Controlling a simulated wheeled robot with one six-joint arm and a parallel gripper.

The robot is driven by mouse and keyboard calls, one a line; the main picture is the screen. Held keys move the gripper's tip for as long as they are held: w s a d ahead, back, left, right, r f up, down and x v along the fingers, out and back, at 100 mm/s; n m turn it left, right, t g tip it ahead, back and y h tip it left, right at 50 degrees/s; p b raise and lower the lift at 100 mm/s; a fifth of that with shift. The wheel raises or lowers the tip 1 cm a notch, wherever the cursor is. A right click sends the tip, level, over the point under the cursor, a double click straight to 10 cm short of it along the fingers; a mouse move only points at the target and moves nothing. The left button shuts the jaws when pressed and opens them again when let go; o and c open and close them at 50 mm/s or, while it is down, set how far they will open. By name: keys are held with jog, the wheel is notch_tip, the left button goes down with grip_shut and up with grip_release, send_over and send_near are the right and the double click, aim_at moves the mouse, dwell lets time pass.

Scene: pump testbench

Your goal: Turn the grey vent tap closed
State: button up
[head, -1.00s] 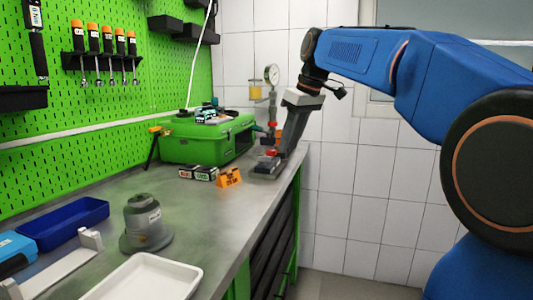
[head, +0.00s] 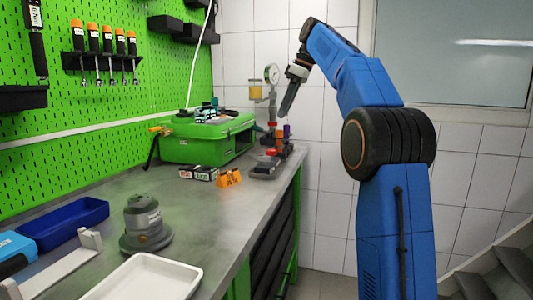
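The pump stand stands at the far right end of the bench, with a round gauge (head: 271,73) on top and a yellow cup (head: 255,91) at its left. A grey base block (head: 264,169) with a red part (head: 271,152) sits at its foot, and orange (head: 279,136) and purple (head: 287,130) parts stand just behind. I cannot pick out the grey vent tap at this size. My gripper (head: 286,108) hangs in the air right of the gauge, above the stand's lower parts and apart from the base block. Its fingers are too small to tell open from shut.
A green case (head: 205,142) stands left of the stand. Small boxes (head: 198,173) and an orange sign (head: 229,178) lie in front. A grey-green domed device (head: 145,225), blue tray (head: 62,222) and white tray (head: 150,278) are nearer. The bench's middle is clear.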

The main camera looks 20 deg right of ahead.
aim_at(265, 159)
jog(key=x, duration=1.7)
jog(key=shift+d+f, duration=0.1)
jog(key=shift+f, duration=0.1)
grip_shut()
